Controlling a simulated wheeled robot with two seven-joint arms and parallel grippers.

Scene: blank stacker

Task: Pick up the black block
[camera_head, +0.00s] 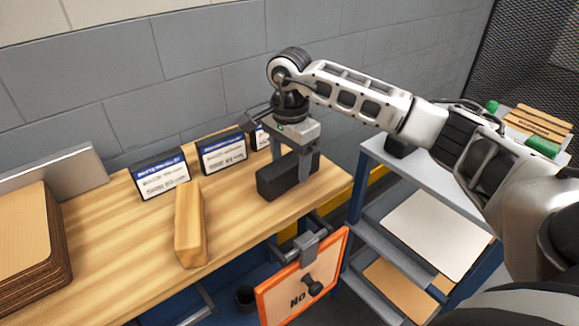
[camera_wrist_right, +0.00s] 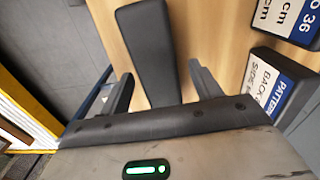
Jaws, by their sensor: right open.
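The black block (camera_head: 271,183) lies on the wooden worktop near its right end. It also shows in the right wrist view (camera_wrist_right: 147,45), running lengthwise from the top edge down between the fingers. My right gripper (camera_head: 291,168) is over the block from above, open, with one finger in front of it and one behind. In the right wrist view the gripper's fingers (camera_wrist_right: 160,75) stand on either side of the block with a gap on each side. Part of the block is hidden by the front finger. My left gripper is not in view.
A light wooden block (camera_head: 189,226) lies left of the black one. Blue-and-white label stands (camera_head: 162,175) (camera_head: 221,153) line the back near the wall. Stacked boards (camera_head: 30,240) are at the left. An orange sign (camera_head: 303,280) hangs in front. A metal shelf (camera_head: 436,234) stands right.

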